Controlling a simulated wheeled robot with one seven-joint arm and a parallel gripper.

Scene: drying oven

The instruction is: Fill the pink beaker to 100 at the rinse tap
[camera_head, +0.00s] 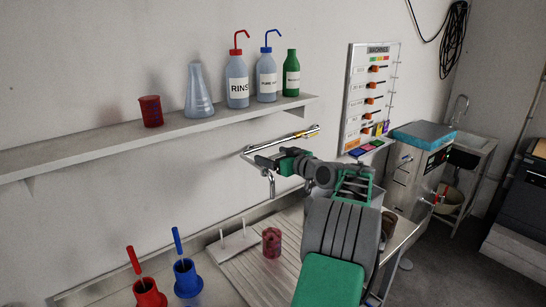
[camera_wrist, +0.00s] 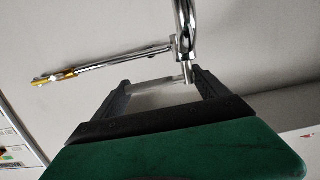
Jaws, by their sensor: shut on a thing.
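A pinkish-red beaker (camera_head: 271,242) stands upright on the ribbed draining board, roughly below the chrome rinse tap; its fill level cannot be read. The wall tap (camera_head: 270,182) has a downturned spout and a pipe with a yellow band at its right end. It also shows close up in the wrist view (camera_wrist: 187,30). My gripper (camera_head: 273,161) is up at the tap, well above the beaker. In the wrist view its fingers (camera_wrist: 160,82) straddle a short chrome part of the tap, apparently its lever, and are shut on it. No water stream is clearly visible.
The shelf (camera_head: 75,148) above holds a red beaker (camera_head: 151,111), a flask (camera_head: 199,92), two wash bottles (camera_head: 237,84) and a green bottle (camera_head: 291,75). Red (camera_head: 149,293) and blue (camera_head: 187,279) holders stand front left. White pegs (camera_head: 222,238) rise beside the beaker.

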